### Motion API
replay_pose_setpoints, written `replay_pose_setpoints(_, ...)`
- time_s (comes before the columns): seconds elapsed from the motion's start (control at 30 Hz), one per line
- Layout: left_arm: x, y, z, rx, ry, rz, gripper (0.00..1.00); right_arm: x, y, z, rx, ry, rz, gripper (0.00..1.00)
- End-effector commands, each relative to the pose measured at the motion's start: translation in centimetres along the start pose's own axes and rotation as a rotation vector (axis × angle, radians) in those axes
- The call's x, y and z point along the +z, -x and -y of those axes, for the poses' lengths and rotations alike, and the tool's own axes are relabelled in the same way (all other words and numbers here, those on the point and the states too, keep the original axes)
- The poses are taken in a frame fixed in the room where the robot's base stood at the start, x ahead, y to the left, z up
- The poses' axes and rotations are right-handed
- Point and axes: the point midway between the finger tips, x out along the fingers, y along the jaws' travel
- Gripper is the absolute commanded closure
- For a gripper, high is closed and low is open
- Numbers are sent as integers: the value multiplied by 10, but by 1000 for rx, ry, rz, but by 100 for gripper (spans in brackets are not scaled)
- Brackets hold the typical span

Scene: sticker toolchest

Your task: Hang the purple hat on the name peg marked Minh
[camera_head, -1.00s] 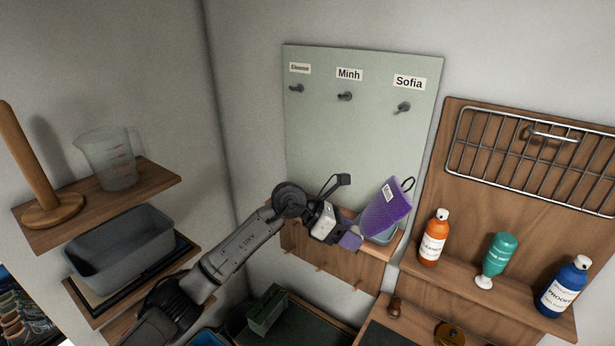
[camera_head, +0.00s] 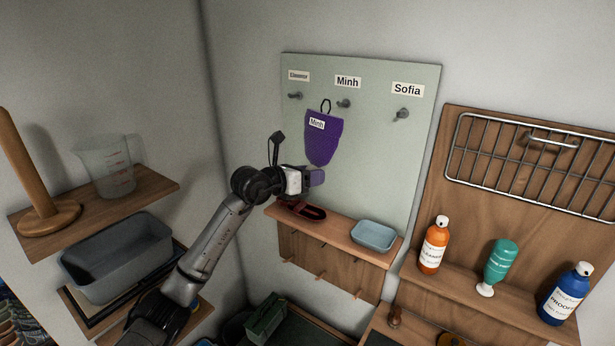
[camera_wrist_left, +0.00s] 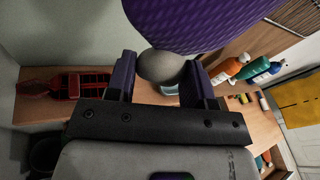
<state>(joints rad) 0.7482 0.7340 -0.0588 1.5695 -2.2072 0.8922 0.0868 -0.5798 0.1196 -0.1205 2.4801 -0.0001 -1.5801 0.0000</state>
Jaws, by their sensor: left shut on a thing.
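The purple hat (camera_head: 323,140) has a loop at its top and a white label reading Minh. It hangs upright in front of the pale green board (camera_head: 370,150), with its loop just left of and near the Minh peg (camera_head: 344,103); I cannot tell whether the loop touches the peg. My left gripper (camera_head: 316,177) is below the hat, shut on a grey rounded bobble (camera_wrist_left: 161,66) at the hat's lower end. The purple knit (camera_wrist_left: 195,22) fills the top of the left wrist view. My right gripper is not in view.
Other pegs sit left (camera_head: 295,96) and right, under Sofia (camera_head: 402,113). Below the board, a wooden shelf (camera_head: 335,233) holds a light blue tray (camera_head: 374,236) and a dark red item (camera_head: 302,210). Bottles and a wire rack (camera_head: 540,160) are at the right.

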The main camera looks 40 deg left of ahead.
Motion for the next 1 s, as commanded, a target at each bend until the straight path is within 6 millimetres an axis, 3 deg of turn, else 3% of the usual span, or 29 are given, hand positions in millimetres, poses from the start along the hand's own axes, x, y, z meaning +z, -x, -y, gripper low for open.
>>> replay_pose_setpoints(1.0,9,-56,-17,-2,1,1,76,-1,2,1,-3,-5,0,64)
